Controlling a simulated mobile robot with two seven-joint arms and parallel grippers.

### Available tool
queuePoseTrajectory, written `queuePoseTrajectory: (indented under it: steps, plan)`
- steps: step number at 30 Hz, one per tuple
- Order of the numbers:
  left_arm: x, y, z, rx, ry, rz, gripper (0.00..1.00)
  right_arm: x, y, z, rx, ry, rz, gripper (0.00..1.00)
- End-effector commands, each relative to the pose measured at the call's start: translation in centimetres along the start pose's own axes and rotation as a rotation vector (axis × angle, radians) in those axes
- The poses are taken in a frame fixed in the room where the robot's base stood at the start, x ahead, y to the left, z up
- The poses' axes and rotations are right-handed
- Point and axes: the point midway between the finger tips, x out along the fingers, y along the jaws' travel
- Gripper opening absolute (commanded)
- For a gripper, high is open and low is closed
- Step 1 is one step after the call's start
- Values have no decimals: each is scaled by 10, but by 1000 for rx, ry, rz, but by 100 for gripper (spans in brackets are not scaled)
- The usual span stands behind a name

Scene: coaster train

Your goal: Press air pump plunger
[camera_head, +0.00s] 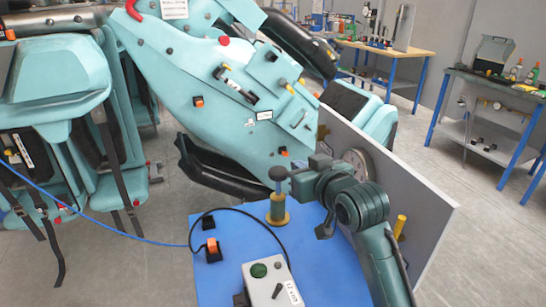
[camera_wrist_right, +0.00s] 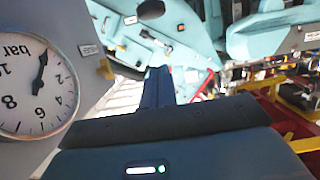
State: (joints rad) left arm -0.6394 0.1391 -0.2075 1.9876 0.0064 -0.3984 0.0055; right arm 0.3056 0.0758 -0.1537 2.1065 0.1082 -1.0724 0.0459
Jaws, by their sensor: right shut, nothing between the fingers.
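The air pump (camera_head: 278,212) stands upright on the blue tabletop, with a yellow body and base. Its dark plunger knob (camera_head: 278,173) sits on top of a rod, raised above the body. My right gripper (camera_head: 294,178) comes in from the right, its tips beside the knob at about its height. Whether it touches the knob I cannot tell. In the right wrist view, my right gripper's dark fingers (camera_wrist_right: 160,85) are together with nothing between them; the plunger does not show there. My left gripper is not in view.
A round gauge (camera_head: 358,163) marked bar is on the grey panel (camera_head: 420,205) behind my right arm. A control box (camera_head: 272,284) with a green button and an orange connector (camera_head: 212,246) are on the blue table (camera_head: 325,280). Teal coaster seats stand behind.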

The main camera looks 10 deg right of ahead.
Motion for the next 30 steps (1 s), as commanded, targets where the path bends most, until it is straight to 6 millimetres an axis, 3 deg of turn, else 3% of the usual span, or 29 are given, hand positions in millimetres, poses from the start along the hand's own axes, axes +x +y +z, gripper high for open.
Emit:
queuePoseTrajectory:
  steps: [14, 30]
  plan:
    - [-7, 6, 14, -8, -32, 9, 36, 7, 0, -4, 1, 6, 0, 0]
    - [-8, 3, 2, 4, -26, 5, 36, 101, 0, -5, 1, 4, 0, 0]
